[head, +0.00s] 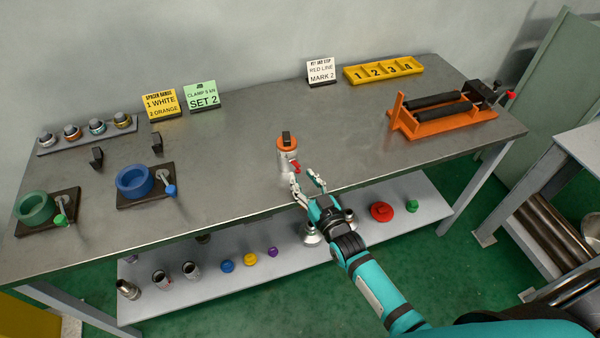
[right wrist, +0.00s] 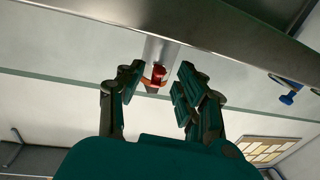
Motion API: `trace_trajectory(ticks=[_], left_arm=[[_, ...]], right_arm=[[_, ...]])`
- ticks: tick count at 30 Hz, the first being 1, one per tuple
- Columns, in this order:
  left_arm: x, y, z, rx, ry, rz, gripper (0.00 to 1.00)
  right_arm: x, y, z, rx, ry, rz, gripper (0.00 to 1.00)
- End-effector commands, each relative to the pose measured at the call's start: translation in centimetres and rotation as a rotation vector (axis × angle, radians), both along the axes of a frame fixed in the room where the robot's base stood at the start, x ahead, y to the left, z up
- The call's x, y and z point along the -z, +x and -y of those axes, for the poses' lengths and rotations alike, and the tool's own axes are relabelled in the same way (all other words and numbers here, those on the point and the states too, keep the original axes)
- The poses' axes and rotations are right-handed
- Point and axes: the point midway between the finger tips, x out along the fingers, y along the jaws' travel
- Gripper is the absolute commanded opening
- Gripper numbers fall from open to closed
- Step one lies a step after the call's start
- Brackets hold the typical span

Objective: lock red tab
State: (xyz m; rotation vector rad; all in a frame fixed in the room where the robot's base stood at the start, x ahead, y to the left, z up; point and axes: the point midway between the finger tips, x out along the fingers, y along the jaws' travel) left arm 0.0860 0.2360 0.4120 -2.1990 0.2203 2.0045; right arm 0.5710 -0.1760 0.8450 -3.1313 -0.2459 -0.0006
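The red tab (head: 295,167) sticks out from the front of a small silver cylinder (head: 284,161) with an orange ring (head: 286,143) and a black block on top. The cylinder stands upright near the table's front edge. My right gripper (head: 308,181) is open just in front of the tab, with its fingers apart and nothing between them in contact. In the right wrist view, the red tab (right wrist: 158,73) lies beyond and between the two fingertips (right wrist: 158,72). I cannot tell the exact gap. My left gripper is not in view.
The grey table (head: 235,160) is clear around the cylinder. A blue ring vise (head: 135,182) and green ring vise (head: 36,209) stand at left. An orange roller stand (head: 440,127) is at right. A lower shelf (head: 205,290) holds several small parts.

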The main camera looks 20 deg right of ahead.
Motion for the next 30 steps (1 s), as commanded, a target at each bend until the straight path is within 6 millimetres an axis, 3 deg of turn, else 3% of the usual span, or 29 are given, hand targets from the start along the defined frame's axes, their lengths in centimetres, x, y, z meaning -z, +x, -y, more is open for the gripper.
trace_trajectory(ticks=[6,16,24,30], left_arm=[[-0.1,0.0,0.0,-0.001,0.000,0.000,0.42],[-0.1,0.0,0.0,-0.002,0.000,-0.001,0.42],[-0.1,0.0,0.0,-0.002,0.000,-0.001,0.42],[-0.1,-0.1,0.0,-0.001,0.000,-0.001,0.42]], right_arm=[[0.0,2.1,-0.4,0.000,0.000,0.000,0.36],[0.1,2.4,-0.4,0.000,0.000,-0.001,0.36],[0.1,2.4,-0.4,0.000,0.000,-0.001,0.00],[0.1,2.4,-0.4,0.000,0.000,-0.001,0.00]])
